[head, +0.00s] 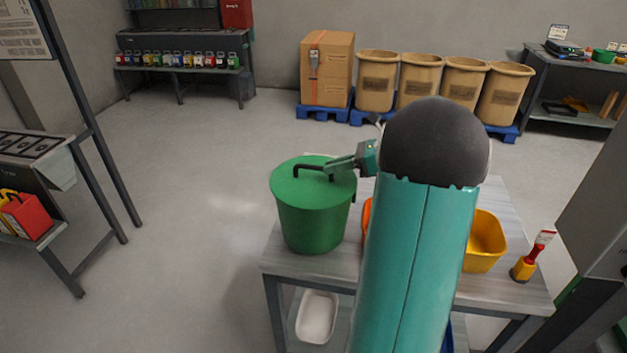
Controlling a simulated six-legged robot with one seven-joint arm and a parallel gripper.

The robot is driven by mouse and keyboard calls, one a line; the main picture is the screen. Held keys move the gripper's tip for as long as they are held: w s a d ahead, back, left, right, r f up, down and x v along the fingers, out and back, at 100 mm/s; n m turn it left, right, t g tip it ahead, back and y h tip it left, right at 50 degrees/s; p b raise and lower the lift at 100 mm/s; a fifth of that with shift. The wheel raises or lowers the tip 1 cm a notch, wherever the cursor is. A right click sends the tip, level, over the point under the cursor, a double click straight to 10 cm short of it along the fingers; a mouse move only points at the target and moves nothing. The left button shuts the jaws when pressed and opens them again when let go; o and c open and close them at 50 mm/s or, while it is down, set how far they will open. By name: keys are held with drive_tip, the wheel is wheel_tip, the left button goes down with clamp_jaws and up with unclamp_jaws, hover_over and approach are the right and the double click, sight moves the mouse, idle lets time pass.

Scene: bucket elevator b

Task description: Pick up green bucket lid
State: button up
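The green bucket (311,224) stands upright at the left end of the grey table. Its green lid (296,181) is on top, with a dark handle (315,170) raised across the middle. My gripper (334,168) reaches in from the right, with its tip at or very near the right end of the handle. I cannot tell whether it touches or encloses the handle, or whether its fingers are apart. My own teal arm, with a dark round joint, covers the middle of the table and part of what stands there.
A yellow container (484,242) and a red-and-yellow brush-like tool (530,258) are on the table's right side. An orange thing (366,216) is mostly hidden behind my arm. A white tray (317,316) lies below the tabletop. The floor left of the table is clear.

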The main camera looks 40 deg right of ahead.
sight(313, 174)
drive_tip(key=shift+x, duration=2.8)
clamp_jaws()
